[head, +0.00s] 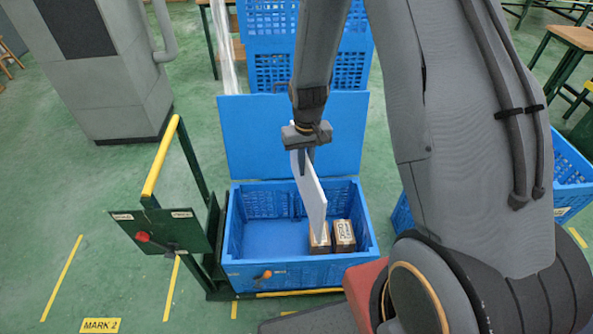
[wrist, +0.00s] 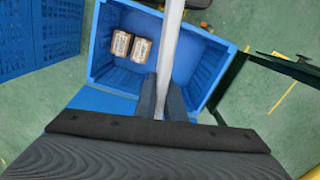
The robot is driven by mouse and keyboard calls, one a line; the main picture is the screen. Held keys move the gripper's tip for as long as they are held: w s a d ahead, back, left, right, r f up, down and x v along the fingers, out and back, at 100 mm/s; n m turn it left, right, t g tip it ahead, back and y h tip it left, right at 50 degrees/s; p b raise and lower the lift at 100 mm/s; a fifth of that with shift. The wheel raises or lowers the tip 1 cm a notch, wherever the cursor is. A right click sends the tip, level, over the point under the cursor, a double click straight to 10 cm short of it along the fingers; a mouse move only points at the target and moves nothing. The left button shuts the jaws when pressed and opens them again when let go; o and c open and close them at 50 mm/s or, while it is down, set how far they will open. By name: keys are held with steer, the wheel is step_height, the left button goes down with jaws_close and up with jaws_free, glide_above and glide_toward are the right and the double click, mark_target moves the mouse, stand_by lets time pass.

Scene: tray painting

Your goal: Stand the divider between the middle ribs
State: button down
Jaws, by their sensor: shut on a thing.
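The divider (head: 312,192) is a thin white panel. My gripper (head: 304,160) is shut on its upper edge and holds it upright above the blue crate (head: 311,270), seen nearly edge-on. In the wrist view the divider (wrist: 169,45) runs up from between the fingers of my gripper (wrist: 164,97) across the crate (wrist: 110,22). The crate's walls are slatted, but I cannot make out which ribs are the middle ones.
Two small brown boxes (head: 344,236) stand side by side at the crate's right front. The crate's left floor (head: 268,237) is bare. A blue lid (head: 250,140) stands up behind. A green post with a yellow bar (head: 161,157) stands at the left.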

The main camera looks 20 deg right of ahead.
mark_target(298, 185)
steer(key=w+f+b, duration=0.2)
steer(key=f+b, duration=0.2)
steer(key=b, duration=0.2)
steer(key=w+f+m+b, duration=0.1)
steer(key=w+f+b, duration=0.2)
steer(key=f+b, duration=0.2)
steer(key=w+f+m+b, duration=0.1)
steer(key=w+f+b, duration=0.2)
steer(key=f+b, duration=0.2)
steer(key=shift+b, duration=0.95)
steer(key=shift+f+b, duration=1.35)
steer(key=shift+f, duration=0.05)
steer(key=shift+f+p, duration=0.1)
steer(key=shift+p, duration=0.2)
steer(key=shift+f+p, duration=0.5)
steer(key=shift+p, duration=0.35)
step_height(298, 185, down, 6)
steer(key=p, duration=0.5)
steer(key=shift+s+r+p, duration=0.15)
steer(key=shift+p, duration=0.15)
